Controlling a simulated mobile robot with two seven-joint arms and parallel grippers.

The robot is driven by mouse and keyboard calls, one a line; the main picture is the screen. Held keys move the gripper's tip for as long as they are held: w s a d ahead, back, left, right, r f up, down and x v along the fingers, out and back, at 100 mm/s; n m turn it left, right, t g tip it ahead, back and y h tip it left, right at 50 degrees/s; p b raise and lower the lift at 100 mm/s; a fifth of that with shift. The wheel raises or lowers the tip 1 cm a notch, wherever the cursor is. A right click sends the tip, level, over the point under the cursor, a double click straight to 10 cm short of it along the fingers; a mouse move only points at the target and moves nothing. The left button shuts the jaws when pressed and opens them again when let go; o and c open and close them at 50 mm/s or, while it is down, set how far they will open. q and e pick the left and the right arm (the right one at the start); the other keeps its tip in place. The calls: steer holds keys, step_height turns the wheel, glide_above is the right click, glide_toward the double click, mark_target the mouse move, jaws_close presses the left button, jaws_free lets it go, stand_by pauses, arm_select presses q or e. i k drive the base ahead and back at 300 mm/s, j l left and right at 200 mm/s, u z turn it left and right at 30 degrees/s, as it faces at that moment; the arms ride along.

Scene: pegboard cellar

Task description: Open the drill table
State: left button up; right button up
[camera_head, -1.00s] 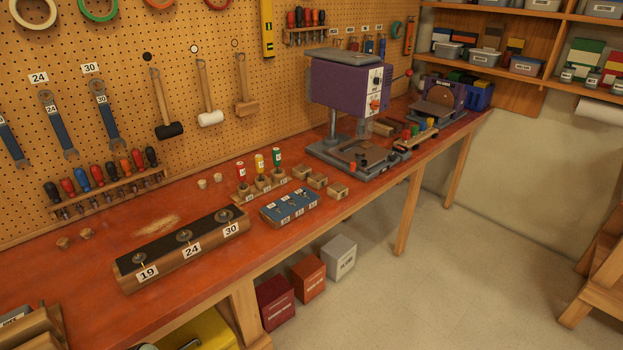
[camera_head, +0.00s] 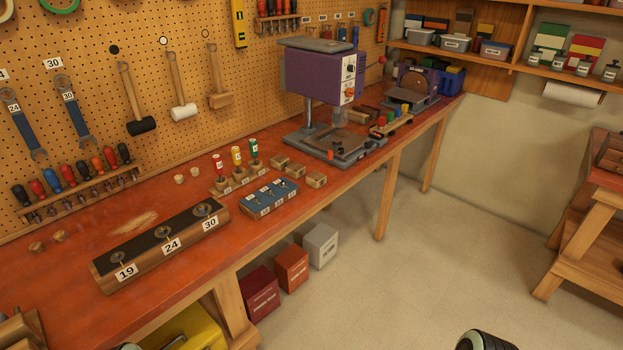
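The drill press with a purple head (camera_head: 318,75) stands on the far part of the red workbench, next to the pegboard. Its grey drill table (camera_head: 318,143) is low, beneath the head, with a small brown piece on it. A small orange-red part (camera_head: 331,155) shows at the table's front left edge. Whether the table has a part that opens is too small to tell. Neither of my grippers is in view. A dark rounded part at the bottom edge looks like part of my own arm.
A wooden block marked 19, 24, 30 (camera_head: 175,252) and a blue block (camera_head: 268,206) lie on the workbench (camera_head: 60,285). A disc sander (camera_head: 413,95) stands beyond the drill press. Boxes (camera_head: 291,268) sit under the bench. The floor at right (camera_head: 440,250) is clear.

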mark_target(352, 141)
steer(key=i+l+z, duration=0.1)
steer(key=i+l, duration=0.8)
steer(key=i, duration=0.05)
